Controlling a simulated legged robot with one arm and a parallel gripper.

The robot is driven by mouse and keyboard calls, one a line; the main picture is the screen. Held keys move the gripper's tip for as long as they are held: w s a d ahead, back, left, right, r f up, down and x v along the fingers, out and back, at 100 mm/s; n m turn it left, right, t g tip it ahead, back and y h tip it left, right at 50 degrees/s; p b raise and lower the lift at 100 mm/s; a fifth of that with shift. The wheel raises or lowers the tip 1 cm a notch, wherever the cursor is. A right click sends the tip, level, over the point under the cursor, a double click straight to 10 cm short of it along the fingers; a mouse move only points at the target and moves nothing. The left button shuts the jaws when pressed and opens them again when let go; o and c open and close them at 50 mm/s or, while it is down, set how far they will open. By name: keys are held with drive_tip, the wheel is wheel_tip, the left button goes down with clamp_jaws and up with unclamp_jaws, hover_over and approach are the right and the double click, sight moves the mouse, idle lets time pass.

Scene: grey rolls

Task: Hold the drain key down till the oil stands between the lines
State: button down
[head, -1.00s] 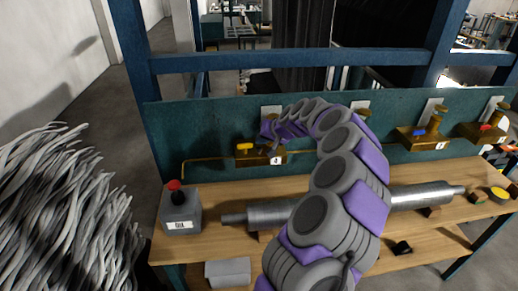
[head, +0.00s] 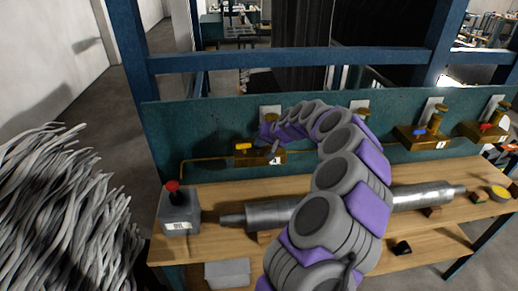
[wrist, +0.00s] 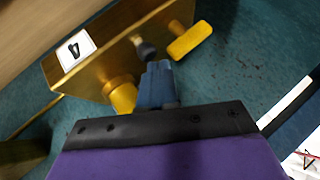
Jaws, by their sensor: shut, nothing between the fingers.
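A brass block (head: 258,157) with a white number label sits on the teal panel, with a yellow key (head: 243,147) on its left end. In the wrist view the block (wrist: 110,60), its label and the yellow key (wrist: 190,40) show close up. My gripper (wrist: 157,70) is shut and empty. Its blue-grey fingertips point at a small dark knob (wrist: 145,49) on the block, touching it or very near; I cannot tell which. A yellow brass cap (wrist: 122,97) is just left of the fingers. I cannot make out the oil or its lines.
A grey roll (head: 270,214) lies across the wooden bench (head: 210,192), partly behind my arm. A grey box with a red knob (head: 173,186) stands at the left. More brass blocks with a blue key (head: 420,132) and a red key (head: 485,127) are at right.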

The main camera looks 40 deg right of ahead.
sight(260, 151)
drive_tip(key=shift+a+f, duration=0.1)
drive_tip(key=shift+a, duration=0.35)
drive_tip(key=shift+d+f, duration=0.2)
drive_tip(key=shift+r, duration=0.15)
idle(1.5)
drive_tip(key=shift+r, duration=0.8)
wheel_tip(260, 151, up, 5)
drive_tip(key=p, duration=0.2)
drive_tip(key=shift+p, duration=0.35)
